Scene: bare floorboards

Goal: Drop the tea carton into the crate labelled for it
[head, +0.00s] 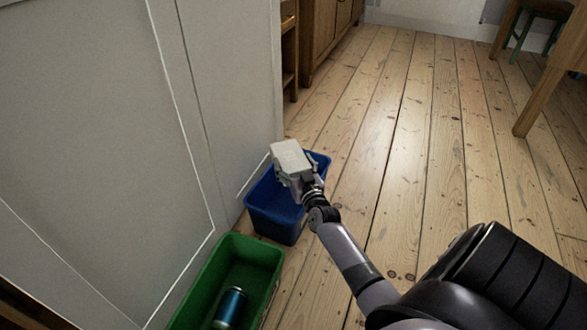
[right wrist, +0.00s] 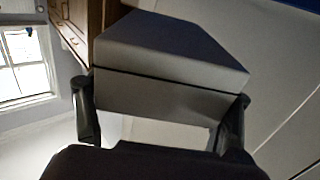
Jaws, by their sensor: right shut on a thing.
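The tea carton (head: 290,157) is a pale grey box in the head view. My right gripper (head: 296,175) is shut on it and holds it over the blue crate (head: 274,222). In the right wrist view the carton (right wrist: 165,65) fills the space between the two dark fingers of my right gripper (right wrist: 160,115). The green crate (head: 262,249) stands nearer to me, with a blue can (head: 230,307) inside. No label shows on either crate. The carton and my right arm hide part of the blue crate's inside. My left gripper is not in view.
A pale grey panel (head: 90,130) rises along the left, close beside both crates. A wooden cabinet (head: 325,35) stands at the back. A wooden table leg (head: 537,100) and a stool (head: 530,22) are at the far right. The floorboards (head: 410,150) right of the crates are clear.

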